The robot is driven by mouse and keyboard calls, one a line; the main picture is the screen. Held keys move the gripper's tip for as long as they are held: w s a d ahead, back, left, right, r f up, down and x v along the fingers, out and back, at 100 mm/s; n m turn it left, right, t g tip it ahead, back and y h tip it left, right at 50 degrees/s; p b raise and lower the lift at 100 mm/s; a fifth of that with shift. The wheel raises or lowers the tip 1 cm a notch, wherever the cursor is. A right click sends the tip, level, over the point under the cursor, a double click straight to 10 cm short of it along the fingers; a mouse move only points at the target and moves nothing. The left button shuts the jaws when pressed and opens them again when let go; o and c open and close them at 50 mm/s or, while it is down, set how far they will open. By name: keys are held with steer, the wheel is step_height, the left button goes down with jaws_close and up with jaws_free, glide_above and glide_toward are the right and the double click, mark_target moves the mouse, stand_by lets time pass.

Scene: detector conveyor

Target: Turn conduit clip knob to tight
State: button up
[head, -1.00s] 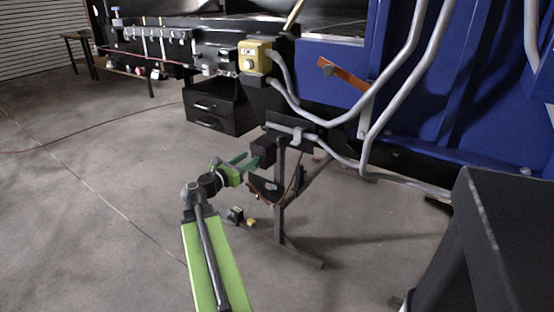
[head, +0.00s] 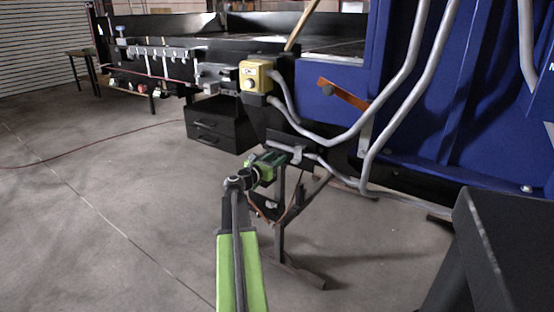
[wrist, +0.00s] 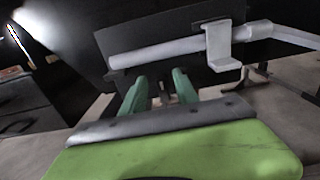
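My gripper (head: 270,161) reaches a black plate below the blue machine in the head view. In the wrist view its two green fingers (wrist: 162,88) stand apart, pointing at the dark area under a pale conduit (wrist: 160,53). A small dark part shows between the fingers; I cannot tell whether it is the knob or whether they touch it. A light grey clip (wrist: 226,46) sits around the conduit, right of and above the fingers. In the head view the clip (head: 297,154) is just right of my gripper, which hides the dark block there.
A yellow switch box (head: 256,76) is above my gripper. Grey conduits (head: 335,140) run to the right along the blue machine (head: 440,120). A black drawer unit (head: 215,125) stands behind at left.

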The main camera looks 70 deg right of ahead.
steer(key=shift+s+d, duration=0.1)
steer(key=shift+d, duration=0.3)
